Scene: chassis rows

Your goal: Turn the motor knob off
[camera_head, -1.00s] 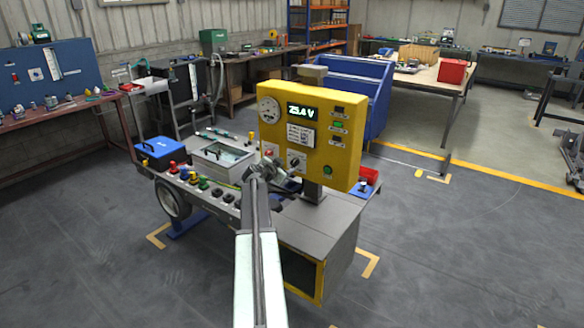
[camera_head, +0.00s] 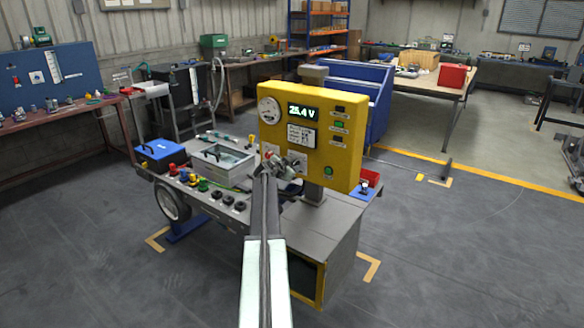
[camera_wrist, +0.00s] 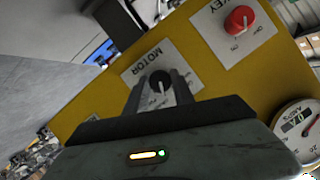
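The yellow control panel (camera_head: 345,160) stands upright on the cart, with a lit display reading 25.4 V. In the wrist view, the black motor knob (camera_wrist: 160,80) sits on a white plate (camera_wrist: 133,73) marked MOTOR. My gripper (camera_wrist: 159,77) is open, with its two dark fingers pointing at the panel and the knob showing between their tips. White plate shows between fingers and knob; contact cannot be told. In the head view, my gripper (camera_head: 286,166) is at the panel's lower left and partly hides the knob area. The knob's exact setting is too small to read.
A red key knob (camera_wrist: 239,20) is beside the motor plate, and a round gauge (camera_wrist: 296,124) is near the right edge. On the cart are a grey tray (camera_head: 222,160), a blue box (camera_head: 160,153) and several small coloured knobs. Floor around the cart is open.

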